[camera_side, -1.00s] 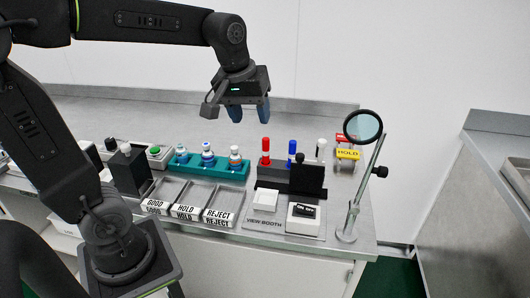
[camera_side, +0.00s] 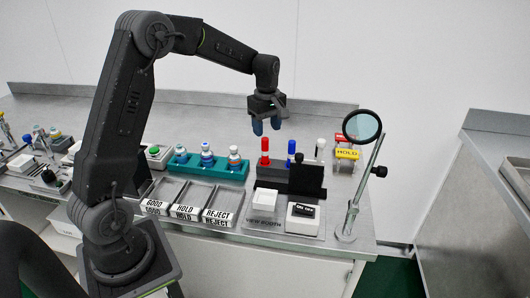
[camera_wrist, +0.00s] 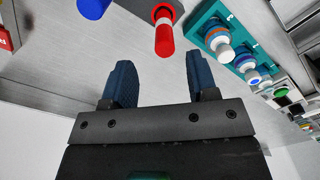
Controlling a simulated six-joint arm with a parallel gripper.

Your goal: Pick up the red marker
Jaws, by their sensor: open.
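The red marker (camera_side: 265,150) stands upright in the dark holder (camera_side: 270,177) behind the view booth, at the left end of a row of markers. My gripper (camera_side: 266,127) is open and empty above and behind the red marker in the side view, with its fingers pointing down. In the wrist view, the red marker (camera_wrist: 164,35) shows beyond and between the two blue fingertips of my gripper (camera_wrist: 161,85), at the top of the picture. The fingers appear apart from it. The marker's lower part is hidden in the holder.
A blue marker (camera_side: 291,152) and a white-capped one (camera_side: 320,148) stand right of the red one. A teal rack (camera_side: 208,166) with vials is to the left. Counter behind is clear.

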